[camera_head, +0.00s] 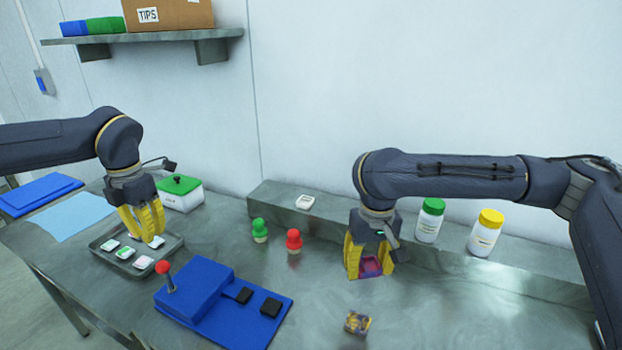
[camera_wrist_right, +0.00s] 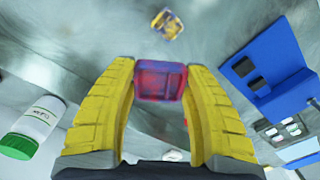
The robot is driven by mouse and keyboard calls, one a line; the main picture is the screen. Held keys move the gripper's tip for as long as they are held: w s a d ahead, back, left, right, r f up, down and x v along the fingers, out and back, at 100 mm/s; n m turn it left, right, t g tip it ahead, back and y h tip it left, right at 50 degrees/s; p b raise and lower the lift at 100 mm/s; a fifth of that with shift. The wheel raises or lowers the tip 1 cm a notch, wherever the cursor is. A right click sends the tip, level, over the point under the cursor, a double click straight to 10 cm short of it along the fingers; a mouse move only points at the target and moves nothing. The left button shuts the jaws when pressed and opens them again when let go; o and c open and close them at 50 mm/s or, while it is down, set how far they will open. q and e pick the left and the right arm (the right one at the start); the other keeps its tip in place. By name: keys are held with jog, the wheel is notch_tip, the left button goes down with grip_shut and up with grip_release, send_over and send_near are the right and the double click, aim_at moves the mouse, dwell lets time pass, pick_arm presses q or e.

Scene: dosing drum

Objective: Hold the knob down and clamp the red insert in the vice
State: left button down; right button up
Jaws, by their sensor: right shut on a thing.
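The red insert (camera_wrist_right: 161,81), a small translucent red-purple block, sits between the yellow fingers of my right gripper (camera_wrist_right: 162,88). In the head view this gripper (camera_head: 370,270) is shut on the insert (camera_head: 370,266), above the table right of centre. The blue vice (camera_head: 205,290) stands at the front left, with two black jaw blocks (camera_head: 257,301) on its base, a gap between them. Its red ball knob (camera_head: 163,267) tops an upright lever. My left gripper (camera_head: 145,236) hangs above the grey tray, behind the knob and apart from it; its fingers look spread.
A yellow-and-dark block (camera_head: 357,323) lies on the table below my right gripper. Green (camera_head: 260,230) and red (camera_head: 293,241) knobbed pieces stand mid-table. The grey tray (camera_head: 110,233) holds several white pieces. A green-lidded box (camera_head: 181,194) and two bottles (camera_head: 431,220) stand behind.

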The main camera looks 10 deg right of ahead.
jog(key=shift+s+a+f, duration=0.1)
jog(key=shift+a, duration=0.25)
jog(key=w+a+f+n, duration=0.1)
jog(key=w+a+n, duration=0.15)
jog(key=a, duration=0.65)
jog(key=w+a+f+n, duration=0.2)
jog(key=a+n, duration=0.2)
jog(key=a, duration=0.5)
jog(key=w+a+f+n, duration=0.1)
jog(key=w+a+n, duration=0.2)
jog(key=a, duration=0.6)
jog(key=shift+n, duration=0.95)
jog(key=shift+w+d+f, duration=0.15)
jog(key=shift+d+f, duration=0.05)
jog(key=shift+f, duration=2.05)
jog(key=shift+w+d+f, duration=0.1)
jog(key=shift+d+f, duration=0.05)
jog(key=shift+f, duration=2.05)
